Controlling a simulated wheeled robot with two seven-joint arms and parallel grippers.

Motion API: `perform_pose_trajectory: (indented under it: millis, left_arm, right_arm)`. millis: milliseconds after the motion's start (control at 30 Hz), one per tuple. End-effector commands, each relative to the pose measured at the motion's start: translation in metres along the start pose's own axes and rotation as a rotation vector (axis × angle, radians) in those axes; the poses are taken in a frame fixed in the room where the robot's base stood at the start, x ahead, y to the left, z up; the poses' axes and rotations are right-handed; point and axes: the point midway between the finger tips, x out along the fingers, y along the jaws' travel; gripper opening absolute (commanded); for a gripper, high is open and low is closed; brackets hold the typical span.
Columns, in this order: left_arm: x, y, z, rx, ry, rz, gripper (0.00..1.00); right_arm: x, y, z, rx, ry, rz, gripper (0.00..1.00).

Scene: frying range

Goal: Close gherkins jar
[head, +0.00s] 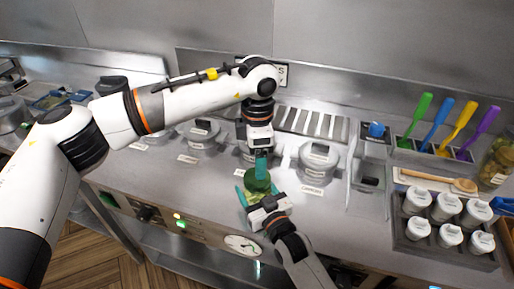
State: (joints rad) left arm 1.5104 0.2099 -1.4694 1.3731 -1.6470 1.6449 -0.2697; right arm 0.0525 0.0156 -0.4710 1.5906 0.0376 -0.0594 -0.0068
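A small jar with a dark green lid (257,184) and a greenish body, which I take to be the gherkins jar (258,197), is at the counter's front middle. My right gripper (259,192) reaches in from below, its teal fingers on either side of the jar body. My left gripper (261,165) points down from above, its teal fingertips at the lid. One left finger hides the other, so its opening cannot be seen. The lid appears over the jar's mouth; whether it is seated is hidden.
Lidded grey pots (318,163) stand behind and to both sides. A rack of white-lidded shakers (447,207), coloured spatulas (463,128) and a glass jar (497,162) are at the right. The counter's front edge with dials is close below the jar.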

Motion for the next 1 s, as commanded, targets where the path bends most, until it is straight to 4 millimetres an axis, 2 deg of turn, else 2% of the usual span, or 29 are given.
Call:
perform_pose_trajectory:
  millis: [800, 1000]
  left_arm:
    - [-0.011, 0.0, 0.0, -1.708, 0.001, 0.001, 0.79]
    - [-0.014, 0.0, 0.001, -2.058, 0.0, 0.0, 0.79]
  right_arm:
    - [0.0, 0.0, 0.0, -0.001, 0.001, 0.0, 0.06]
    - [0.0, 0.0, 0.0, -0.001, 0.001, 0.0, 0.06]
